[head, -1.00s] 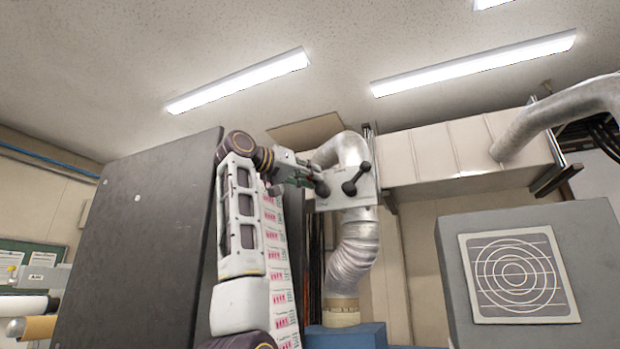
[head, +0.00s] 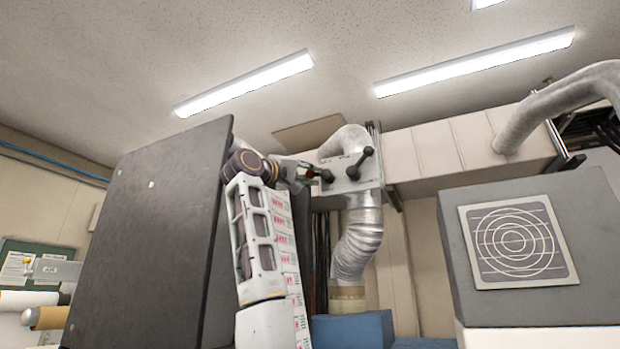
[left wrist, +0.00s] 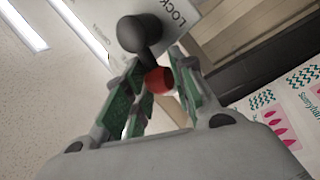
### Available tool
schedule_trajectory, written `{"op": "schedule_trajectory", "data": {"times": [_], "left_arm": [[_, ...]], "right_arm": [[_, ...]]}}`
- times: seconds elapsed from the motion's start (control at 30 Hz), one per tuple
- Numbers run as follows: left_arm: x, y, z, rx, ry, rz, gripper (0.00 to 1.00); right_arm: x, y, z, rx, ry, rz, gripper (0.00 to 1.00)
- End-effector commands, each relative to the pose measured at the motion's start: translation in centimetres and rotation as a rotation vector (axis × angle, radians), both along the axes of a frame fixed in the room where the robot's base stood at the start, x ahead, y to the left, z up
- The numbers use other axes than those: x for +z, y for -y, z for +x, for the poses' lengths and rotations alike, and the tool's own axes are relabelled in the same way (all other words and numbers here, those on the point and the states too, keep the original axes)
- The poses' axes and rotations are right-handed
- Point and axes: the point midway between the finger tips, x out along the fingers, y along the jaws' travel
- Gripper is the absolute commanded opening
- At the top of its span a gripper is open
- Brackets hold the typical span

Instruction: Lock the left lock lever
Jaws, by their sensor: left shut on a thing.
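A pale metal plate (head: 345,184) carries two dark lock levers. The left lock lever (head: 327,176) has a black round hub and a red end; the right lock lever (head: 361,163) slants up to the right. My left gripper (head: 310,172) reaches the left lever from the left. In the left wrist view, its green-padded fingers (left wrist: 153,88) are closed around the red end of the left lever (left wrist: 138,34). The plate's print "LOCK" (left wrist: 175,15) shows there beside the black hub. The fingers partly hide the red end. My right gripper is not in view.
A large dark panel (head: 150,240) stands left of my arm. A printed web (head: 289,240) hangs behind the arm. A silver duct (head: 357,245) runs behind and below the plate. A grey box with a ringed target (head: 520,245) stands at right.

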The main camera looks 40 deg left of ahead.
Motion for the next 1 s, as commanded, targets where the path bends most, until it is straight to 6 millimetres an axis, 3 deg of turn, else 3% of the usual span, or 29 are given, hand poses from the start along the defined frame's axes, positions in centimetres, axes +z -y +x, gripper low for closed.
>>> {"op": "schedule_trajectory", "data": {"times": [0.5,1.0], "left_arm": [[-2.1,0.1,0.1,0.000,0.102,-0.332,0.01],[-2.3,0.0,0.1,0.002,0.124,-0.403,0.01]], "right_arm": [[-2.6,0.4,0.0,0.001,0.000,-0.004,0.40],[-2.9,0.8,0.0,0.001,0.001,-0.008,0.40]]}}
